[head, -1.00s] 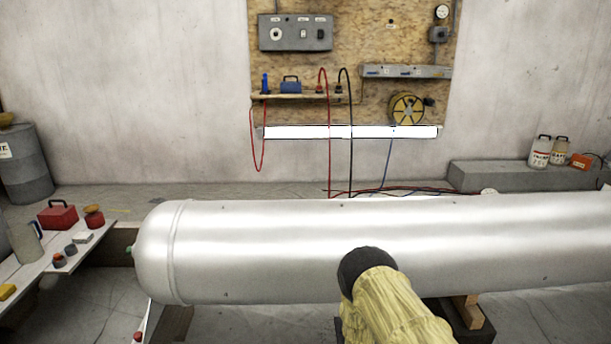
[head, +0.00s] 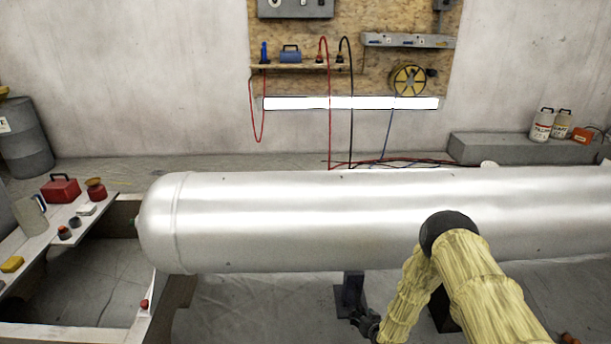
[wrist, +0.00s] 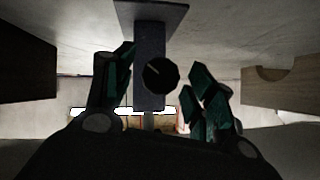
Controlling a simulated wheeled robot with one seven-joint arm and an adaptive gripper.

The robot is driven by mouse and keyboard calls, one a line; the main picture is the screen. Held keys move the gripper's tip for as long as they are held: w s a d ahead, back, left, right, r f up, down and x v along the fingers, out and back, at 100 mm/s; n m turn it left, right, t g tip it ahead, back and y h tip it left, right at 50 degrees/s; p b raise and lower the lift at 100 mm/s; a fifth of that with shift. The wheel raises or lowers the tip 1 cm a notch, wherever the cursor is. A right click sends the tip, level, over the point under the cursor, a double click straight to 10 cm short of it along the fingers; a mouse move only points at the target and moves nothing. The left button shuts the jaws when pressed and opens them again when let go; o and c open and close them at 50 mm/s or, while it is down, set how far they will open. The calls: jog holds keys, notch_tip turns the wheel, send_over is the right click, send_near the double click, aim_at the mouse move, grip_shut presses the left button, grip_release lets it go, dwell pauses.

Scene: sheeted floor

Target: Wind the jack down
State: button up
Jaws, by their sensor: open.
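The jack (head: 353,290) is a dark upright post on a flat foot, under the silver cylinder (head: 250,217). In the wrist view, which looks upside down, the jack's post (wrist: 148,40) rises from its base plate at the top of the picture. A dark, round, faceted knob with a pale line (wrist: 160,74) faces the camera. My gripper (wrist: 160,88) is open, with one finger on each side of the knob and visible gaps between. In the head view my gripper (head: 368,324) is small and dark beside the jack's foot. The jack's top is hidden.
A bench with a red box (head: 60,188), a jug and small items stands at the left. Wooden supports (wrist: 285,87) flank the jack in the wrist view. Bare floor (head: 250,310) lies left of the jack.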

jog(key=m+y+b, duration=0.2)
jog(key=b, duration=0.1)
jog(key=shift+d+y, duration=0.15)
jog(key=shift+y, duration=0.25)
jog(key=shift+c, duration=0.4)
